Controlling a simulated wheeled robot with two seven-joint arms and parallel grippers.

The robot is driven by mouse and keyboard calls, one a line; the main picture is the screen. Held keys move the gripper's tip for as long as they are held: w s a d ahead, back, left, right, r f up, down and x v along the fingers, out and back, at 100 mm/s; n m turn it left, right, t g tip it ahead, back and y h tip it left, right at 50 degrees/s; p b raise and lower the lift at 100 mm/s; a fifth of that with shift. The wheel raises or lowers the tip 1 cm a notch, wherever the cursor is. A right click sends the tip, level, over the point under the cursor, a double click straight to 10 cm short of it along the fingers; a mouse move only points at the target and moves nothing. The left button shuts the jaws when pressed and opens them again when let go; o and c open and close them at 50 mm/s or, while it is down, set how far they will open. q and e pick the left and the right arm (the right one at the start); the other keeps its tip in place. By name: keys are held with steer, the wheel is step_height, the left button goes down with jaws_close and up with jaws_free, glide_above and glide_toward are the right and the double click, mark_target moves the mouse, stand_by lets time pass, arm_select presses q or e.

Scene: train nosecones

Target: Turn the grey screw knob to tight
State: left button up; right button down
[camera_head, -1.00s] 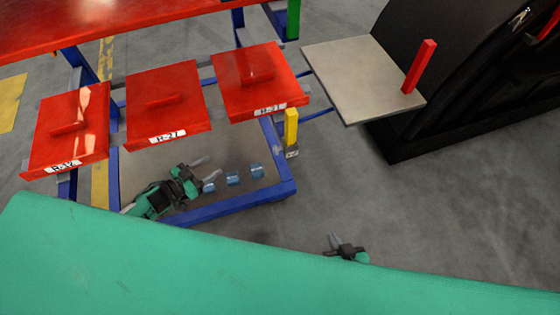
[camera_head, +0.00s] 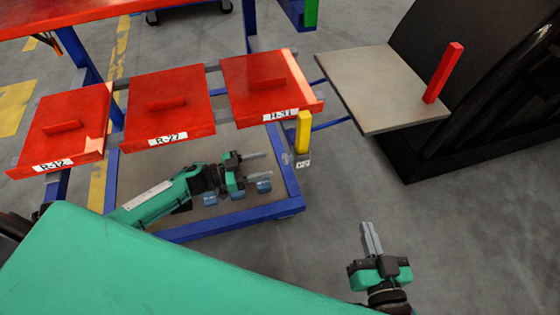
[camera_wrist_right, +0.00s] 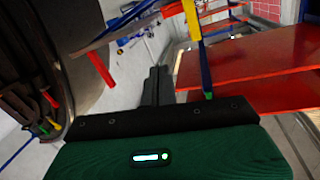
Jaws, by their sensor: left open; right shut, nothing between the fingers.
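I cannot make out a grey screw knob for certain in either view. My left gripper (camera_head: 260,166) is open in the head view, in front of the right red panel, with nothing visible between its fingers. It is over several small blue-grey pieces (camera_head: 264,187) inside the blue frame and partly covers them; I cannot tell if it touches them. My right gripper (camera_head: 370,234) is shut and empty, over bare floor below the grey plate. Its closed fingers (camera_wrist_right: 156,84) also show in the right wrist view.
Three red panels with raised handles, such as the middle one (camera_head: 180,128), sit on the blue frame (camera_head: 230,226). A yellow post (camera_head: 303,132) stands at its right corner. A grey plate (camera_head: 370,85) with a red post (camera_head: 444,74) adjoins a black body (camera_head: 480,130).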

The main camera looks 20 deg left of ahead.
mark_target(288, 158)
arm_select(q)
steer(key=x, duration=0.6)
steer(key=shift+b, duration=0.35)
arm_select(e)
steer(key=r, duration=0.1)
steer(key=w+r+t, duration=0.1)
steer(key=d+r+t, duration=0.1)
steer(key=shift+w+r, duration=0.25)
steer(key=shift+r, duration=0.15)
arm_select(q)
steer(key=shift+c, duration=0.4)
steer(key=c, duration=0.9)
